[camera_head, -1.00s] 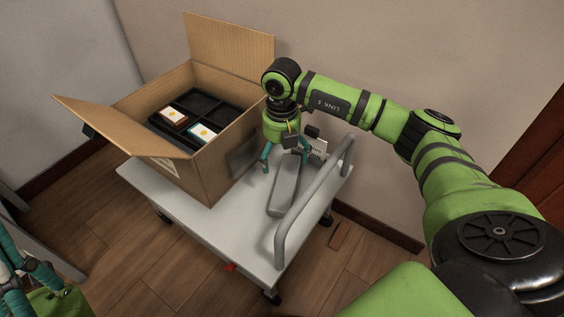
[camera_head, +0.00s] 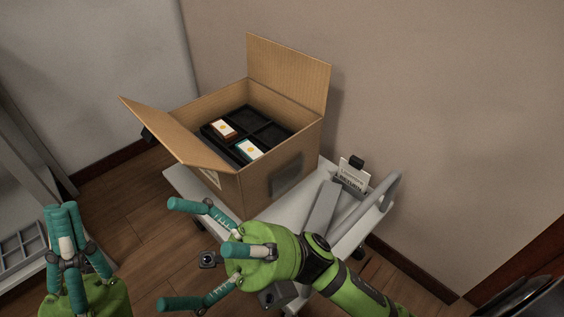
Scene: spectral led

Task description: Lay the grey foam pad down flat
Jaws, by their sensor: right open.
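A long grey slab (camera_head: 323,208), which looks like the foam pad, lies on the white cart top (camera_head: 186,185) between the cardboard box and the cart's rail. My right arm covers its near end, so I cannot tell whether it lies fully flat. My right gripper (camera_head: 190,253) is in front of the cart, its fingers spread and pointing left, with nothing between them. It is apart from the slab. My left gripper (camera_head: 63,210) is at the lower left, pointing up, its fingertips together and nothing seen in them.
The open cardboard box (camera_head: 265,187) holds a black divided tray (camera_head: 268,115) with two small labelled boxes. A dark grey patch shows on its side. A small sign (camera_head: 353,174) stands by the cart's grey rail (camera_head: 381,195). A light shelf with a grid tray (camera_head: 22,246) is at left.

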